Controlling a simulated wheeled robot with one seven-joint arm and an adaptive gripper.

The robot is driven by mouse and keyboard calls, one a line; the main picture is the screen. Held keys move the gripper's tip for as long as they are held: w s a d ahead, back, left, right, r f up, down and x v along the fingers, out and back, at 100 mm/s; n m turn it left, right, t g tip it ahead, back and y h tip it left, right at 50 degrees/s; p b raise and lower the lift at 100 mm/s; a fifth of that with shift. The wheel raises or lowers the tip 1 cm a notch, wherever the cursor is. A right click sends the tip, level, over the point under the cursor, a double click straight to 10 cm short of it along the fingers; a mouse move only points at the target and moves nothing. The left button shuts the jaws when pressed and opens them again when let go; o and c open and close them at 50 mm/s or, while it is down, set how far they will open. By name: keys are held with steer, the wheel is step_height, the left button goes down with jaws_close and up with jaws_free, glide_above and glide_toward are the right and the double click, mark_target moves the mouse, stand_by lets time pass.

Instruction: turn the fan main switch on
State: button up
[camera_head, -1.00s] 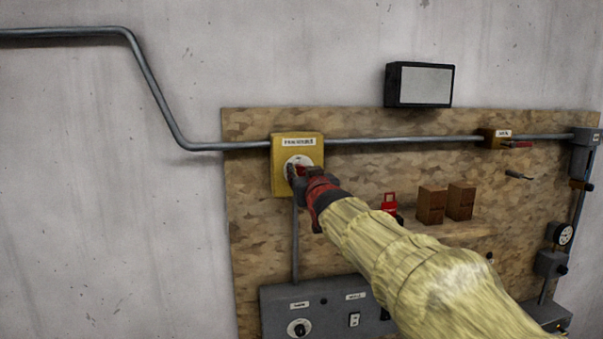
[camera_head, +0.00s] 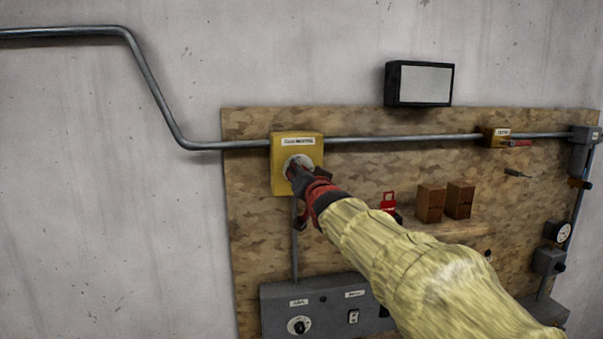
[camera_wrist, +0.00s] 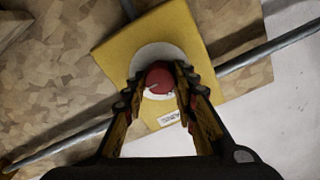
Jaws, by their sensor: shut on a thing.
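The fan main switch is a yellow box (camera_head: 283,183) on the wooden board, with a white label along its top. In the wrist view the yellow box (camera_wrist: 117,56) has a round white plate (camera_wrist: 146,56) with a red knob (camera_wrist: 159,77) at its centre. My gripper (camera_wrist: 157,88) has one finger on each side of the red knob and is shut on it. In the head view my gripper (camera_head: 299,180) covers the knob and the lower right of the plate. The label text is too blurred to read.
A grey conduit (camera_head: 400,138) runs behind the box along the board (camera_head: 250,230). A grey control panel (camera_head: 330,306) sits below. A red padlock-like item (camera_head: 389,201) and two brown blocks (camera_head: 445,201) are on a ledge to the right.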

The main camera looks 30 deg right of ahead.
stand_by(0.3)
steer(key=o, duration=1.2)
steer(key=shift+c, duration=0.2)
steer(key=v, duration=1.2)
